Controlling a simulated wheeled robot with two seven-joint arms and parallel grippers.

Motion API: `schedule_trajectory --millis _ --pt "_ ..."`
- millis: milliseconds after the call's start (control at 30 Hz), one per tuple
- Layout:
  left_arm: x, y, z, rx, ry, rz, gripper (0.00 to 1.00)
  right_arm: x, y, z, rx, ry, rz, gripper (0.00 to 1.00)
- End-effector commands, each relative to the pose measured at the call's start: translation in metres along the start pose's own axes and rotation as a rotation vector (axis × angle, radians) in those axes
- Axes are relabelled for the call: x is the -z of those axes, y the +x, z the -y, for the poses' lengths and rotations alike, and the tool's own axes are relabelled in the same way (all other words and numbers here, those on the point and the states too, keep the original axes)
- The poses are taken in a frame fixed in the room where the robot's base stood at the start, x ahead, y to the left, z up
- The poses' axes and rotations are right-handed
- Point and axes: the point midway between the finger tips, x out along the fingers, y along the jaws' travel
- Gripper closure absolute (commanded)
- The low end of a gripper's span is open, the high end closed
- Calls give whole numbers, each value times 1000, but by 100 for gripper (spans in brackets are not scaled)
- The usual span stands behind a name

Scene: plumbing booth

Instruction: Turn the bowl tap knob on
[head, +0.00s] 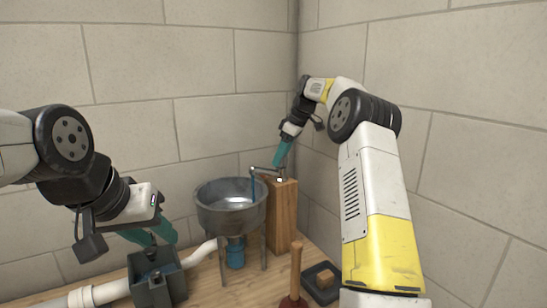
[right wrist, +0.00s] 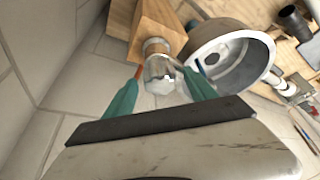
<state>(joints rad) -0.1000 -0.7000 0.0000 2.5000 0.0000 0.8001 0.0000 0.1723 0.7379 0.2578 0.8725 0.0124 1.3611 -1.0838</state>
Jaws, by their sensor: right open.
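The metal bowl (head: 232,218) stands on thin legs in the middle of the head view, and also shows in the right wrist view (right wrist: 250,45). A wooden post (head: 284,222) stands beside it, with the tap spout (head: 262,169) reaching over the bowl. In the right wrist view the silvery tap knob (right wrist: 160,74) sits on the end of the post. My right gripper (right wrist: 158,90) is open, with its teal fingers on either side of the knob; contact cannot be told. My left gripper (head: 150,237) is above a dark box, its finger opening unclear.
The dark open box (head: 155,282) is at the lower left, near a white pipe (head: 95,294). A plunger (head: 294,275) and a dark tray (head: 314,292) holding a wooden block (head: 324,279) stand in front of the post. Block walls close off the back and right.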

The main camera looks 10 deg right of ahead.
Motion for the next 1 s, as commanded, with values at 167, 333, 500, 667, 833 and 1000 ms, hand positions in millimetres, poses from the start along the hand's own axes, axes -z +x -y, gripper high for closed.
schedule_trajectory --millis 167,333,500,667,833,1000 --pt "0 0 0 0 0 0 64 0 -30 -1 -5 0 -3 35" --pt "0 0 0 0 0 0 64 0 -57 -1 -5 0 -3 35" --pt "0 0 0 0 0 0 64 0 -70 0 -3 0 -1 35" --pt "0 0 0 0 0 0 64 0 -72 0 -3 0 -1 35" --pt "0 0 0 0 0 0 64 0 -73 0 -3 1 -1 35" --pt "0 0 0 0 0 0 64 8 -90 19 -28 35 10 35"
